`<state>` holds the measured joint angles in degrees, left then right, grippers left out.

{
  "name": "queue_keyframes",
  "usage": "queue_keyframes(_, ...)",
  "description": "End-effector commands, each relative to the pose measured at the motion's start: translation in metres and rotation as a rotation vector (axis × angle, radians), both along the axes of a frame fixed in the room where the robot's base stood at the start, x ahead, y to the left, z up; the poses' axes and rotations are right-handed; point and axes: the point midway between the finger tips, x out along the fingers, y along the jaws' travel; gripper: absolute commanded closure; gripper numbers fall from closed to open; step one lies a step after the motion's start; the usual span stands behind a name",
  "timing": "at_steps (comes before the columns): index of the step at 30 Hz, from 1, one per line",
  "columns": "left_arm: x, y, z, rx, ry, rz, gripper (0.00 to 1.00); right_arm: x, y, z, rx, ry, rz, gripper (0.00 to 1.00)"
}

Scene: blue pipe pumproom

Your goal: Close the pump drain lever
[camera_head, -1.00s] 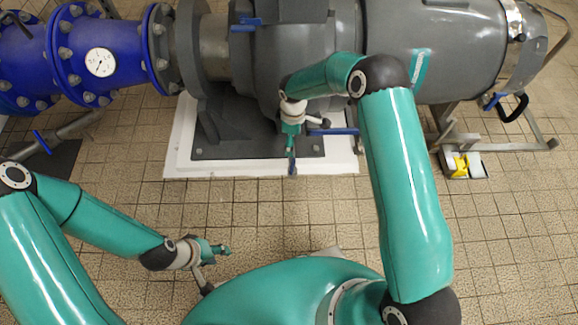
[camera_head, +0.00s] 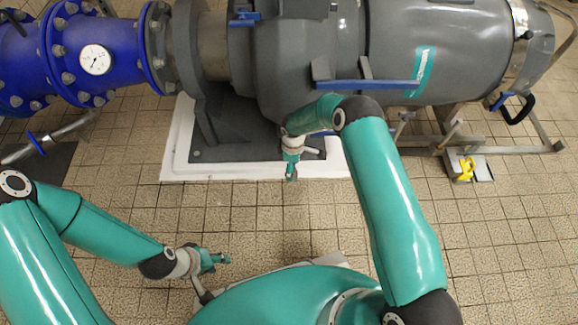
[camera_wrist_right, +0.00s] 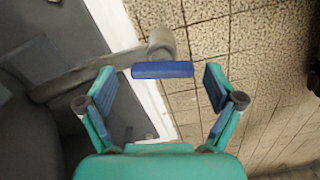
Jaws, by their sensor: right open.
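A blue lever handle (camera_wrist_right: 162,70) shows in the right wrist view, on the end of a grey pipe and valve stub (camera_wrist_right: 160,42) that comes in from the left. My right gripper (camera_wrist_right: 160,88) is open, with one finger on each side of the handle's line and gaps to both. In the head view my right gripper (camera_head: 291,172) points down at the front of the pump's base; a bit of blue (camera_head: 325,133) shows beside it, partly hidden by my arm. My left gripper (camera_head: 221,259) is over the floor at lower left, too small to judge.
The grey pump (camera_head: 445,50) fills the top. A long blue bar (camera_head: 365,85) lies along its side. Its dark base stands on a white plinth (camera_head: 235,173). Blue flanged pipe (camera_head: 110,45) with a gauge is at left. A yellow item (camera_head: 466,168) lies at right. Tiled floor in front is clear.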

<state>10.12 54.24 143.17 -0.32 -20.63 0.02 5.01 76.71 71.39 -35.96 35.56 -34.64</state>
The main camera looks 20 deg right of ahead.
Motion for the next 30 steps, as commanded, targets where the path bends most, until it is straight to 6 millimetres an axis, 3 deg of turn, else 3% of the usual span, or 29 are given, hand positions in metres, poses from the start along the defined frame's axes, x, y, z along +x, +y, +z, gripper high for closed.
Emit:
queue_keyframes(7,0.0,0.0,0.0,0.0,0.0,0.0,0.6,0.0,0.0,0.0,0.0,0.0,0.0,0.1)
queue_keyframes(17,0.0,0.0,0.0,0.0,0.0,0.0,0.6,0.001,0.0,0.0,0.0,-0.002,0.0,0.65)
queue_keyframes(18,0.001,0.003,0.0,0.001,-0.001,0.012,0.6,0.001,0.022,0.0,0.0,-0.004,0.012,0.68)
queue_keyframes(21,0.0,0.0,0.0,0.0,0.0,0.0,0.6,0.002,0.008,0.0,0.002,-0.003,0.001,0.68)
queue_keyframes(30,0.0,0.0,-0.001,0.0,0.0,0.0,0.6,0.002,0.001,0.0,-0.001,-0.002,-0.005,0.68)
